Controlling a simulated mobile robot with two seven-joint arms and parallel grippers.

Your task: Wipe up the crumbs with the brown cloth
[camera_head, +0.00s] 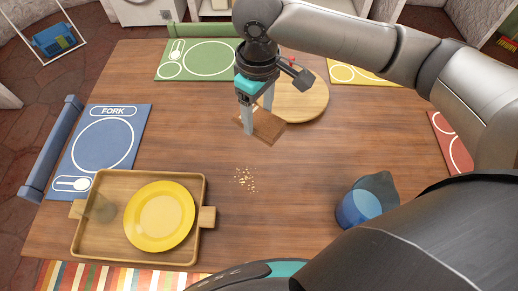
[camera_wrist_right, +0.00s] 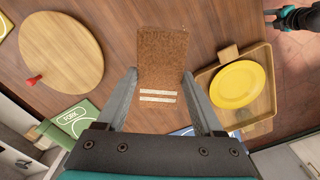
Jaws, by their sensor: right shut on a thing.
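My right gripper (camera_head: 258,118) is shut on the brown cloth (camera_head: 269,128), above the wooden table near the round board. In the right wrist view the cloth (camera_wrist_right: 163,55) sits between the fingers and shows two pale stripes near its lower edge. The crumbs (camera_head: 244,179) lie in a small pale patch on the bare wood, below the cloth in the head view and apart from it. I do not see crumbs in the wrist view. A dark and teal part at that view's top right looks like my left gripper (camera_wrist_right: 275,17); its jaws are too small to read.
A wooden tray (camera_head: 203,190) with a yellow plate (camera_head: 160,215) and a clear glass (camera_head: 100,207) stands left of the crumbs. A round board (camera_head: 305,100) lies behind the cloth. Wood around the crumbs is clear.

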